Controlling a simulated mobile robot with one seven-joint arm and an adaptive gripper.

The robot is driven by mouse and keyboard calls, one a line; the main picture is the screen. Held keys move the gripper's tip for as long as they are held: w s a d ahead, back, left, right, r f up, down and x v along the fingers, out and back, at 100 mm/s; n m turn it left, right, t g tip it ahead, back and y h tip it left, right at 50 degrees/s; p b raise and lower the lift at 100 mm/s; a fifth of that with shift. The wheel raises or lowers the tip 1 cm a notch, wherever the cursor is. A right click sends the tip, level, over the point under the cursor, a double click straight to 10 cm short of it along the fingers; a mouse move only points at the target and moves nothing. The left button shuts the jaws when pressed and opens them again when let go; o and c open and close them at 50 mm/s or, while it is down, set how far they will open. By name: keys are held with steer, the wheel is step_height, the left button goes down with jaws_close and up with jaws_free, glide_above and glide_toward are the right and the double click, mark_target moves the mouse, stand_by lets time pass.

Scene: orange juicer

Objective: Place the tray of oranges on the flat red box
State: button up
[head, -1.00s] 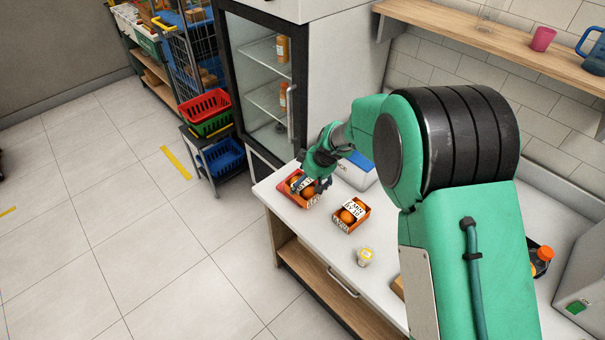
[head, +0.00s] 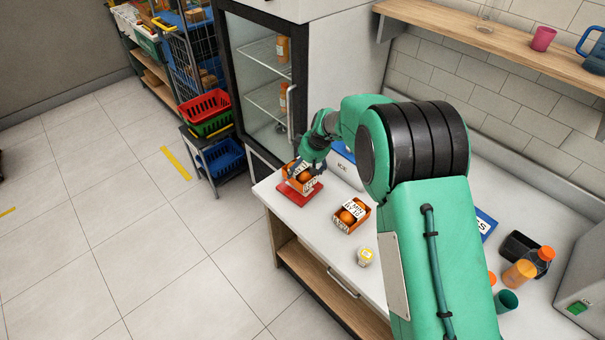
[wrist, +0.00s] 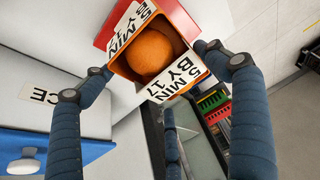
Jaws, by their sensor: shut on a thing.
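An orange tray (head: 299,184) with oranges and a printed white label is in my gripper (head: 305,168). It is over the back part of the flat red box (head: 294,199), whose front part shows bare; I cannot tell if they touch. In the wrist view my gripper (wrist: 160,62) has its blue-grey fingers on opposite sides of the tray (wrist: 180,84). One large orange (wrist: 150,54) shows inside, and red (wrist: 112,22) shows beyond the tray. A second tray of oranges (head: 351,216) stands on the counter to the right.
A small yellow-lidded cup (head: 365,257) stands on the white counter (head: 330,243). A white and blue box marked ICE (head: 345,168) is just behind my gripper. The glass-door fridge (head: 265,85) stands beyond the counter's far left end.

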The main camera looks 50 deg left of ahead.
steer(key=shift+f+b, duration=0.3)
steer(key=shift+f, duration=1.45)
steer(key=shift+f, duration=0.15)
steer(key=o, duration=1.2)
steer(key=shift+p+v, duration=0.65)
steer(key=shift+v, duration=5.5)
steer(key=shift+a, duration=0.1)
